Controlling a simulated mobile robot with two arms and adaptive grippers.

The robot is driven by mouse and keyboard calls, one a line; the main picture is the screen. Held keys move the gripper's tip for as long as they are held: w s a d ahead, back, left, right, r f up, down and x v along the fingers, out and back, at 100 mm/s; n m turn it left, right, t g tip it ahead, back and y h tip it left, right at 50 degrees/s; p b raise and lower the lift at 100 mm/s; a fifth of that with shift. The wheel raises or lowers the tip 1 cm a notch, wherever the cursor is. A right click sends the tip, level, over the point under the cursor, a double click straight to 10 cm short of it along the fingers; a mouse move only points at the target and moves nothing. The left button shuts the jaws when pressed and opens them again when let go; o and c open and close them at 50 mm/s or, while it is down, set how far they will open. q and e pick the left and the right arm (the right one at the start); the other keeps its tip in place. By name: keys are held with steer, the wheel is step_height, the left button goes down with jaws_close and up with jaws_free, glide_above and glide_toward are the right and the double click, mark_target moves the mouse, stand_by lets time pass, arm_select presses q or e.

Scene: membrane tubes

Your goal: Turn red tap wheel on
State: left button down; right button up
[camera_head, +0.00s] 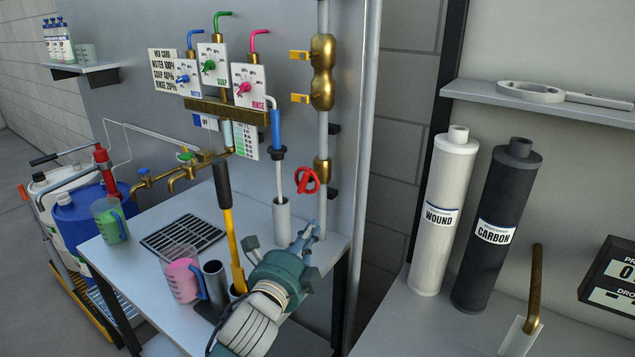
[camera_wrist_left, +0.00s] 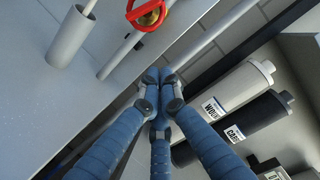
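My right gripper is not in view.
A grey cylinder (camera_head: 282,222) stands left of my left gripper, near a yellow-handled tool (camera_head: 231,240) and a pink jug (camera_head: 182,277). The wound filter (camera_head: 441,215) and carbon filter (camera_head: 495,230) stand on the right bench. A post (camera_head: 365,130) separates the areas.

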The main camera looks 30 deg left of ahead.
mark_target(314, 183)
arm_select(q)
steer(key=shift+m+t, duration=0.5)
steer(key=shift+m, duration=0.2)
steer(key=w+a+r+p, duration=0.1)
steer(key=w, duration=0.2)
steer(key=w+a+r+p, duration=0.1)
steer(key=w+a+r, duration=0.1)
steer(key=w, duration=0.2)
steer(key=w+a+r+p, duration=0.1)
steer(key=w+r+p, duration=0.1)
steer(key=w, duration=0.1)
steer(key=shift+w+a+r, duration=0.15)
steer(key=shift+w+a, duration=0.1)
steer(key=shift+w, duration=0.1)
steer(key=shift+a+r, duration=0.1)
steer(key=shift+a, duration=0.35)
